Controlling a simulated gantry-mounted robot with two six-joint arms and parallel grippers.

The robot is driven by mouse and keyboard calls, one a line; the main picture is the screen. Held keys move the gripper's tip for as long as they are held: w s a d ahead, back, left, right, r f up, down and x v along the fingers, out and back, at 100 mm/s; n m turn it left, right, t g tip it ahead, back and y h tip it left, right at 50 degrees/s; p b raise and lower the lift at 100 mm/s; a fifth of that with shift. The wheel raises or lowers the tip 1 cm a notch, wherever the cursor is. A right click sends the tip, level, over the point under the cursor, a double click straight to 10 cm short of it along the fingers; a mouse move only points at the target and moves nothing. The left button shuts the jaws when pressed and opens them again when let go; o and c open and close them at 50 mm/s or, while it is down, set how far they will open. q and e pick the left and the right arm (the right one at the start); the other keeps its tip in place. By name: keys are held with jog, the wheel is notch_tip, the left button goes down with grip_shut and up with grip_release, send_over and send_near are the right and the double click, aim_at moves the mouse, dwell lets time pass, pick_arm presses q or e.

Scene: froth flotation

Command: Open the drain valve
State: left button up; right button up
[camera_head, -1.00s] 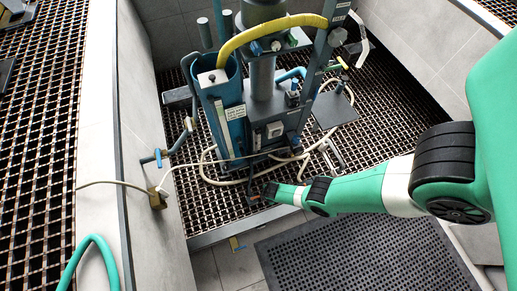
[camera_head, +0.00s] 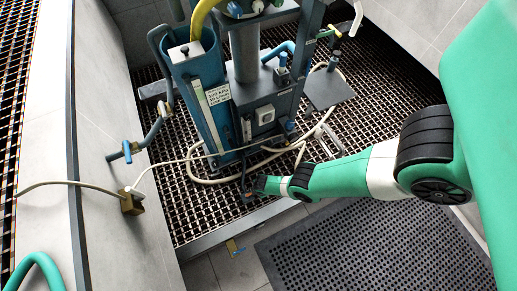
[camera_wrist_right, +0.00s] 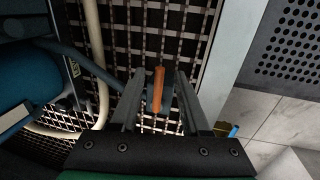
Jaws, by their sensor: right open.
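The drain valve shows in the right wrist view as an orange handle (camera_wrist_right: 157,92) on a blue pipe fitting low by the floor grating. My right gripper (camera_wrist_right: 159,82) is open, with one finger on each side of the orange handle. A gap shows on both sides, so it is not clamped. In the head view my right gripper (camera_head: 250,187) is at the foot of the blue flotation machine (camera_head: 207,95), just above the grating; the valve is mostly hidden there by the gripper. My left gripper is not in view.
A cream hose (camera_head: 205,181) loops over the grating (camera_head: 180,212) by the machine's base. A blue tap (camera_head: 127,152) and brass block (camera_head: 131,202) sit on the left ledge. A black perforated mat (camera_head: 370,245) lies clear in front of the pit.

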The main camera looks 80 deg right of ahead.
grip_shut()
dwell(1.3)
